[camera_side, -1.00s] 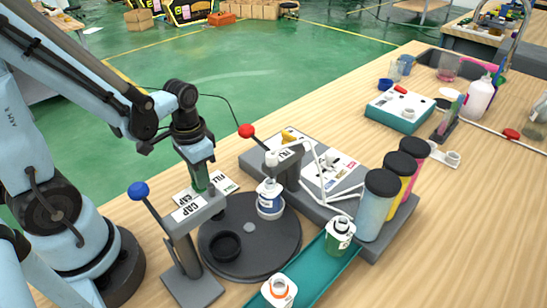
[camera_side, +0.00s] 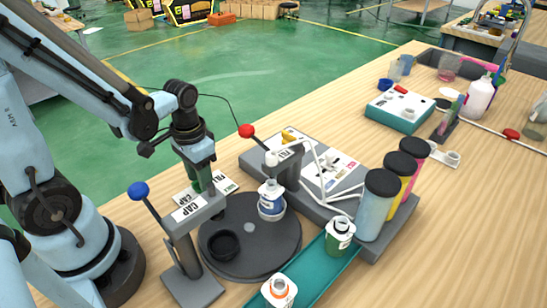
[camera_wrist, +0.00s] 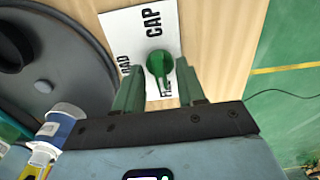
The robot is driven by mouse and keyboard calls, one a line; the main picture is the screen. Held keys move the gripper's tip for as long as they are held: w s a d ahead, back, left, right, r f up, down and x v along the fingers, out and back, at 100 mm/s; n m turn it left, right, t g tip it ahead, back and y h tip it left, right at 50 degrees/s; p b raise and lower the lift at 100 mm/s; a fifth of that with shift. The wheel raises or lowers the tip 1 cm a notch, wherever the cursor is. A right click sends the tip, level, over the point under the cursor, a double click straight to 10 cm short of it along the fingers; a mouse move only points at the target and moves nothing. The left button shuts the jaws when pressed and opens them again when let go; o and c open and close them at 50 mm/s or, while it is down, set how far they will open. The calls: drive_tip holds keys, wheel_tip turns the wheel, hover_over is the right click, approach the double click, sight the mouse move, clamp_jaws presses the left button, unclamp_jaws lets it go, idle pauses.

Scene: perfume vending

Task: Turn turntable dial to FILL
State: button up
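The green dial (camera_wrist: 158,62) sits on a white label plate (camera_wrist: 118,22) lettered CAP, FILL and a partly hidden word ending in AD. The dial's narrow part lies over the word FILL. My gripper (camera_wrist: 161,78) points down at it, its two green fingers on either side of the dial with visible gaps, so it looks open. In the side view my gripper (camera_side: 201,182) is behind the CAP station, which hides its tips and the dial. The dark turntable (camera_side: 265,255) carries a blue-and-white bottle (camera_side: 272,202) near the fill station and a black ring (camera_side: 223,246).
The CAP station (camera_side: 183,240) with its blue-knobbed lever stands close in front of my gripper. The fill station's red-knobbed lever (camera_side: 246,131) is to the right. A teal chute (camera_side: 318,268) holds two bottles. Three black-lidded canisters (camera_side: 376,205) stand farther right.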

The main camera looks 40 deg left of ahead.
drive_tip(key=shift+r, duration=0.1)
wheel_tip(320, 180, up, 12)
idle(1.0)
drive_tip(key=w+d+t, duration=0.1)
drive_tip(key=t, duration=0.1)
drive_tip(key=w+d+t, duration=0.1)
drive_tip(key=d+t, duration=0.1)
drive_tip(key=w+d+t, duration=0.1)
drive_tip(key=t, duration=0.2)
drive_tip(key=shift+w+d, duration=0.25)
